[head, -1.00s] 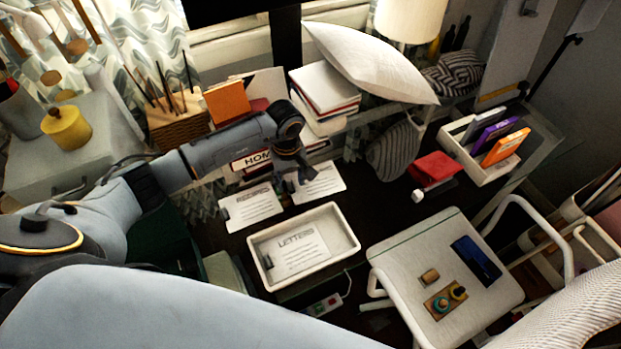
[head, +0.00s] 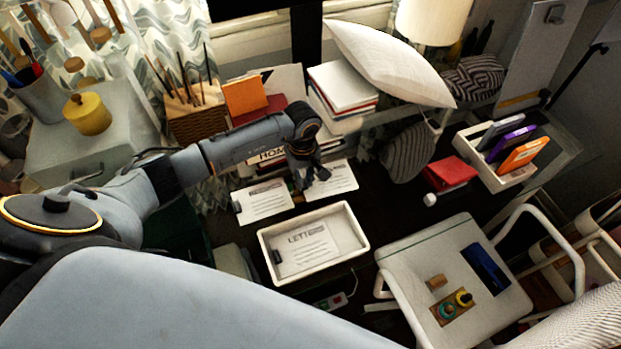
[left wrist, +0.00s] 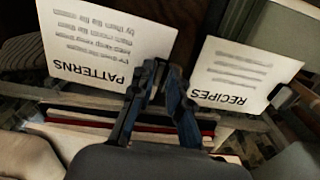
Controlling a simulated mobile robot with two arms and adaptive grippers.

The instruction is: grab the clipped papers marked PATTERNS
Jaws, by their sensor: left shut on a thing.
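The clipped papers marked PATTERNS (left wrist: 105,45) are a white sheet with bold black lettering, at the left of the left wrist view. In the head view they lie on the dark desk (head: 340,177), right of the clipped papers marked RECIPES (head: 265,203), which also show in the left wrist view (left wrist: 240,75). My left gripper (left wrist: 161,68) is shut at the PATTERNS sheet's edge facing RECIPES. Its fingers (head: 302,184) hide the gripped part. I cannot tell whether the sheet is off the desk. My right gripper is not in view.
A white tray (head: 264,238) holding papers marked LETTERS (head: 305,250) stands in front. Books (head: 340,85) and a brush-filled basket (head: 195,122) are behind. A red box (head: 450,173) and a white divided bin (head: 470,150) are to the right. A chair (head: 420,255) stands front right.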

